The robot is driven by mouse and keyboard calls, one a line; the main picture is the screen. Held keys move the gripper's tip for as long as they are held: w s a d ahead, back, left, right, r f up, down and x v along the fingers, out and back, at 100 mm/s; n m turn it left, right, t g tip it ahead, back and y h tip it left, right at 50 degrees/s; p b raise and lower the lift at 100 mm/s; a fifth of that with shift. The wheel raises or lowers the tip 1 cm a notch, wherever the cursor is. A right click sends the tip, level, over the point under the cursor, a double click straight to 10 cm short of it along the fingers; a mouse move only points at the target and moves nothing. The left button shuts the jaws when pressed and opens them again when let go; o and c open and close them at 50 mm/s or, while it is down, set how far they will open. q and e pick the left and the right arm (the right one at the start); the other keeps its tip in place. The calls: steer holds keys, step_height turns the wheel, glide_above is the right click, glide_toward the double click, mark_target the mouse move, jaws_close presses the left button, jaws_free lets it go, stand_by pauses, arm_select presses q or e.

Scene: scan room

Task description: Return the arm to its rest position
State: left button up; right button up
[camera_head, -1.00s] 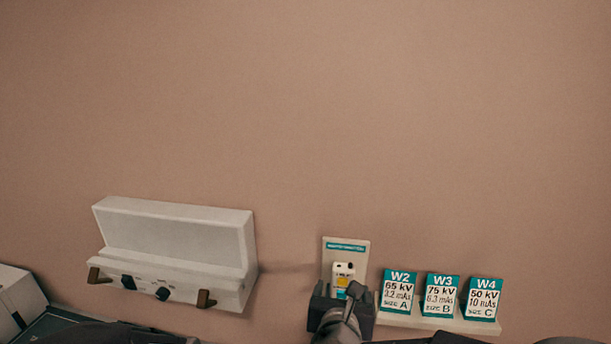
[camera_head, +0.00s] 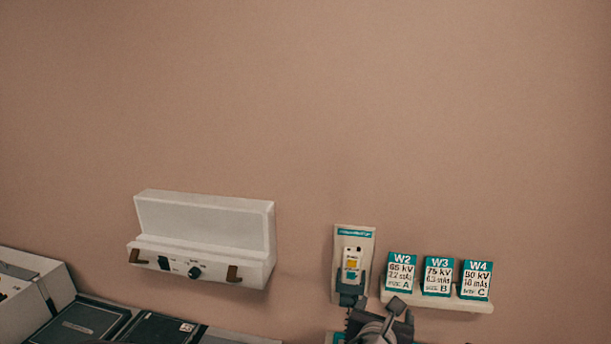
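My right gripper (camera_head: 380,322) shows at the bottom, right of centre, seen from behind and partly cut off by the lower edge. Whether its fingers are apart is hard to tell. It is just below a small white handset (camera_head: 352,262) with a yellow patch, which sits upright against a pale wall plate (camera_head: 367,240) with a teal label. The handset appears clear of the gripper. My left gripper is not in view.
A white wall box (camera_head: 205,237) with knobs and brown hooks is at left. Cards W2 (camera_head: 400,273), W3 (camera_head: 437,277) and W4 (camera_head: 475,280) stand on a pale shelf (camera_head: 450,303) close to the gripper's right. Dark panels (camera_head: 80,322) lie lower left. The wall above is bare.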

steer(key=s+d+f+m+g+h+b, duration=0.2)
steer(key=s+d+f+m+g, duration=0.6)
steer(key=s+d+f+m, duration=0.45)
steer(key=s+a+f+m+g+y+b, duration=0.1)
steer(key=s+a+f+m+g+y, duration=0.4)
steer(key=m, duration=0.5)
steer(key=a+f+m+t+y, duration=0.2)
steer(key=a+m, duration=0.4)
steer(key=m, duration=0.3)
steer(key=shift+a+y, duration=0.3)
steer(key=shift+a, duration=0.1)
steer(key=shift+w+f, duration=0.1)
steer(key=shift+w, duration=0.05)
